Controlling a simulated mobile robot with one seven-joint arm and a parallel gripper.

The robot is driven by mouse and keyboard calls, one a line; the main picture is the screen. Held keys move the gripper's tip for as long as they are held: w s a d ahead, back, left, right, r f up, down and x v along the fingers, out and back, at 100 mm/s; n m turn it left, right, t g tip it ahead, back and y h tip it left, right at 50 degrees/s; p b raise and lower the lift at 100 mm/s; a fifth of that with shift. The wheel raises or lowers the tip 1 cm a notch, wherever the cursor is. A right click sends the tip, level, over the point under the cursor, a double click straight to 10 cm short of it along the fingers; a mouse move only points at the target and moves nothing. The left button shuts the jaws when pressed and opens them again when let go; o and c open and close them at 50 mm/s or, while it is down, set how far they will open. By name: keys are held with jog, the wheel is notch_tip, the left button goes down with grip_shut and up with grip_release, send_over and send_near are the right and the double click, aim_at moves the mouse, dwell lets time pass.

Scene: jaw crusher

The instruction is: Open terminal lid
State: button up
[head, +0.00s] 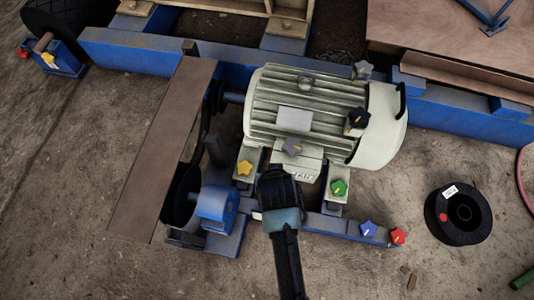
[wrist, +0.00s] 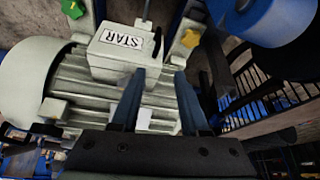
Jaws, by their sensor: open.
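The grey-white motor (head: 320,105) lies on a blue frame. Its pale terminal box with a lid (head: 303,164) is on the near side, and a grey star knob (head: 292,147) shows at its upper edge. In the wrist view the terminal box (wrist: 112,62) carries a "STAR" label and looks closed. My gripper (wrist: 158,78) is open with nothing between its fingers. Its fingertips appear close to the box's edge; I cannot tell whether they touch. In the head view my gripper (head: 276,175) covers part of the box's left side, and its fingertips are hidden.
A yellow knob (head: 245,168) and a green knob (head: 339,187) sit on the motor feet. Blue (head: 369,229) and red (head: 398,236) knobs are on the front rail. A brown belt guard (head: 160,155) stands left. A black spool (head: 459,214) lies on the ground at right.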

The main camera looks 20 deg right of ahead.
jog(key=b+x, duration=0.2)
jog(key=x, duration=0.2)
jog(key=s+b+x, duration=0.1)
jog(key=b+x, duration=0.2)
jog(key=x, duration=0.2)
jog(key=b+x, duration=0.3)
jog(key=x, duration=0.2)
jog(key=shift+s+a+f, duration=0.1)
jog(key=shift+s+f, duration=0.15)
jog(key=shift+f, duration=0.05)
grip_shut()
dwell(0.8)
